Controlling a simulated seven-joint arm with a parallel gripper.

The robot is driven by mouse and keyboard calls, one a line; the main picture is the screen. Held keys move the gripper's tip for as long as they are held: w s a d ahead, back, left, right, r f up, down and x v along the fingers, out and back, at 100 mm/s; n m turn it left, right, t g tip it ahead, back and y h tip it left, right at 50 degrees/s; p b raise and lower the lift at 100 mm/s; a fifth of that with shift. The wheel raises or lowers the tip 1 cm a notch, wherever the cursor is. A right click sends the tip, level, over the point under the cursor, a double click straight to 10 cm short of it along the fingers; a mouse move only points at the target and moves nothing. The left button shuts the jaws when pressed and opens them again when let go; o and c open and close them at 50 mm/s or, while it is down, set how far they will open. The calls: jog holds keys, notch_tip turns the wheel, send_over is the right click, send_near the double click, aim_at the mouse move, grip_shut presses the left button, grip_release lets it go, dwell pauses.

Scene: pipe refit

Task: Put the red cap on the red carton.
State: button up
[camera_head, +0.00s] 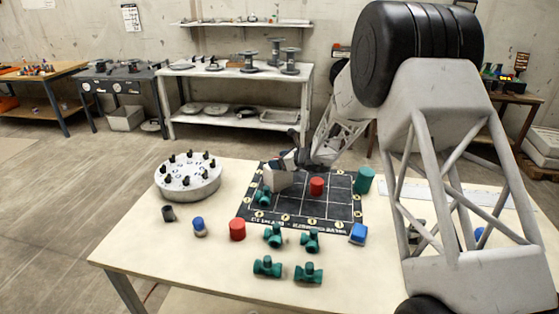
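A short red cylinder (237,229) stands on the table in front of the mat's left front corner. A second red piece (316,186), also cylinder-like, stands on the black gridded mat (340,209) right of its middle. I cannot tell which is the cap, and neither is clearly a carton. My gripper (286,162) is over the far left part of the mat, left of the red piece on the mat and apart from both. A pale block (278,181) shows right below it; whether they touch is unclear. The fingers are too small and dark to read.
Green pipe fittings (268,266) lie at the front, with others on the mat. A blue-topped piece (199,226), a dark cup (168,213), a blue box (358,234) and a green cylinder (363,180) stand around. A round grey pegged fixture (188,181) is left. My arm covers the table's right side.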

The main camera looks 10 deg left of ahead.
jog(key=shift+o, duration=0.4)
jog(key=shift+r, duration=0.1)
jog(key=shift+d+r, duration=0.1)
jog(key=shift+d, duration=0.05)
jog(key=v, duration=1.1)
jog(key=shift+s+d, duration=0.2)
jog(key=shift+d, duration=0.1)
jog(key=shift+r, duration=0.1)
